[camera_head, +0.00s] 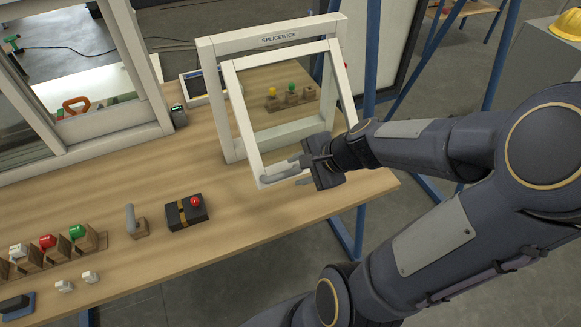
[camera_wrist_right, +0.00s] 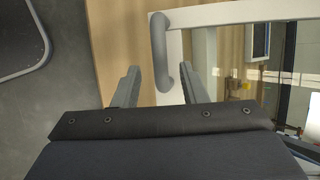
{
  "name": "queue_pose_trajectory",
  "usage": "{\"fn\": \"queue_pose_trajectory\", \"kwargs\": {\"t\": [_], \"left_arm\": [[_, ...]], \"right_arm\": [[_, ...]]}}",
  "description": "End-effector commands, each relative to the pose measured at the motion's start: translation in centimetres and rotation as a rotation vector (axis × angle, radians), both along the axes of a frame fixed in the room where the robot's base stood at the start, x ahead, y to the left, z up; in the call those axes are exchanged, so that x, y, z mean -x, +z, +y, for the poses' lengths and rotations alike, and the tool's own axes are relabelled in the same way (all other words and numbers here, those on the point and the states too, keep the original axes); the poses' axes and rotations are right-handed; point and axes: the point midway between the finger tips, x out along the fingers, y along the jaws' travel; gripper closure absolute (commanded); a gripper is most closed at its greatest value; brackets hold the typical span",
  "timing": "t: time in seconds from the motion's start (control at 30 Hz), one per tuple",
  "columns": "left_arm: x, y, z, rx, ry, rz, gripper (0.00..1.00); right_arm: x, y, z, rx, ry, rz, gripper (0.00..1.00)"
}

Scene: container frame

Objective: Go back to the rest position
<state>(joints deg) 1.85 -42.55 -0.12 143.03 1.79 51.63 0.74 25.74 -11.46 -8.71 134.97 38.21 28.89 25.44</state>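A white frame (camera_head: 272,33) labelled SPLICEWICK stands at the right end of the wooden table. Its inner white sash (camera_head: 242,115) is swung out toward me at the bottom. A grey bar handle (camera_head: 279,177) sits at the sash's lower edge; it also shows in the right wrist view (camera_wrist_right: 158,40). My right gripper (camera_head: 299,174) is at this handle. In the right wrist view its fingers (camera_wrist_right: 160,72) are apart, with the handle's end between them and gaps on both sides. My left gripper is in neither view.
On the table (camera_head: 170,235) are a black box with a red button (camera_head: 187,212), a small lever block (camera_head: 137,221), wooden blocks with coloured knobs (camera_head: 52,248) and two white cubes (camera_head: 90,277). A sliding window frame (camera_head: 130,65) stands left. Blue posts (camera_head: 371,60) rise behind.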

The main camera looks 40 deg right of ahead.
Motion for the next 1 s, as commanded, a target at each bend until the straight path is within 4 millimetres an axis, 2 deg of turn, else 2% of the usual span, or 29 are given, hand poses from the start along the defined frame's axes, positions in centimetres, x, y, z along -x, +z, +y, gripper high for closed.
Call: {"fn": "queue_pose_trajectory", "kwargs": {"t": [0.03,0.17,0.77,0.87,0.97,1.0], "left_arm": [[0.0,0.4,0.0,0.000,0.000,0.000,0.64],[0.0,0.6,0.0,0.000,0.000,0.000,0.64],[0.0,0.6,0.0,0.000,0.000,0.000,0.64],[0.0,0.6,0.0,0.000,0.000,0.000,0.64],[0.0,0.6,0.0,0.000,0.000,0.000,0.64],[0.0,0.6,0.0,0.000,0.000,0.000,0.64]], "right_arm": [[0.4,0.8,-0.2,0.002,-0.002,-0.004,0.61],[1.1,1.4,-0.5,0.001,-0.001,-0.001,0.61],[1.3,1.5,-0.4,0.001,0.004,0.000,0.61],[1.5,2.4,1.0,0.045,0.100,-0.029,0.61],[3.0,4.3,4.7,0.189,0.383,-0.107,0.61],[4.1,5.1,6.3,0.272,0.528,-0.146,0.61]]}}
